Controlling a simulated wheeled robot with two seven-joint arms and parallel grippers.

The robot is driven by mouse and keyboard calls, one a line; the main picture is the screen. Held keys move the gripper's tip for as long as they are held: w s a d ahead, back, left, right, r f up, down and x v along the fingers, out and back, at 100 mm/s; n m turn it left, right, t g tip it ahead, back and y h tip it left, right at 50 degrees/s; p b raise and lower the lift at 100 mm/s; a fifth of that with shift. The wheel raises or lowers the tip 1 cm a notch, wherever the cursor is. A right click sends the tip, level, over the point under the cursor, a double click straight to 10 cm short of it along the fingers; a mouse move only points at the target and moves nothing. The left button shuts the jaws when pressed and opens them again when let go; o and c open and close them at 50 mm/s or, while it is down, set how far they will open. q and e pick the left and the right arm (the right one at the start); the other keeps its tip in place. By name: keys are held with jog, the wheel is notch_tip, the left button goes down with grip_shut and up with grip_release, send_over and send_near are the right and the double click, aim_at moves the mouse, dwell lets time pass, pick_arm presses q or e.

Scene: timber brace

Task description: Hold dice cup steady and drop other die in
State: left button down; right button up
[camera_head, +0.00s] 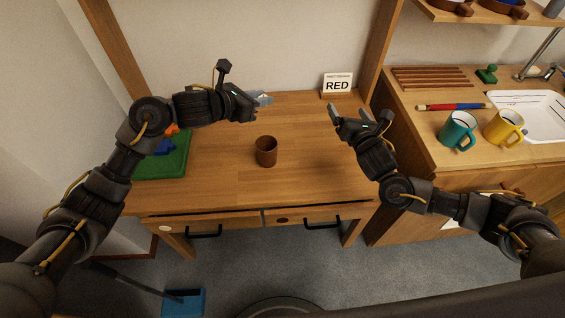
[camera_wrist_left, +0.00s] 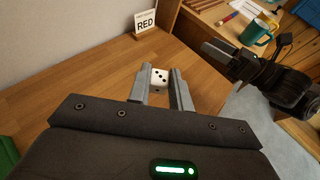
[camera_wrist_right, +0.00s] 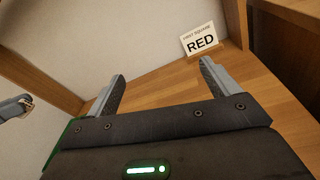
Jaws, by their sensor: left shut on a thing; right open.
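The brown dice cup (camera_head: 266,151) stands upright on the wooden table, in the middle of the head view. Its inside is dark and I cannot tell what it holds. My left gripper (camera_head: 262,99) is above the table, behind and slightly left of the cup. It is shut on a white die with black dots (camera_wrist_left: 159,78), held between its fingertips in the left wrist view. My right gripper (camera_head: 349,112) is open and empty, right of and behind the cup, not touching it. Its spread fingers (camera_wrist_right: 162,82) show in the right wrist view. No second die is visible.
A sign reading RED (camera_head: 338,83) stands at the table's back. A green tray (camera_head: 174,165) with blue and orange pieces lies at the left. The right counter (camera_head: 425,152) holds a teal mug (camera_head: 458,131) and a yellow mug (camera_head: 503,127). The table around the cup is clear.

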jog(key=s+a+f+n+g+y, duration=0.1)
jog(key=s+a+f, duration=0.1)
jog(key=a, duration=0.3)
jog(key=s+a+f+n+g+y, duration=0.1)
jog(key=s+a+f+n, duration=0.1)
jog(key=a+f, duration=0.15)
jog(key=n+g+y, duration=0.2)
jog(key=n, duration=0.2)
send_near(263, 144)
jog(key=x, duration=0.7)
jog(key=shift+c, duration=0.2)
jog(key=c, duration=1)
pick_arm(q)
notch_tip(263, 144, down, 13)
pick_arm(e)
jog(key=shift+c, duration=0.2)
pick_arm(q)
jog(key=shift+r, duration=0.1)
jog(key=c, duration=1.2)
grip_release()
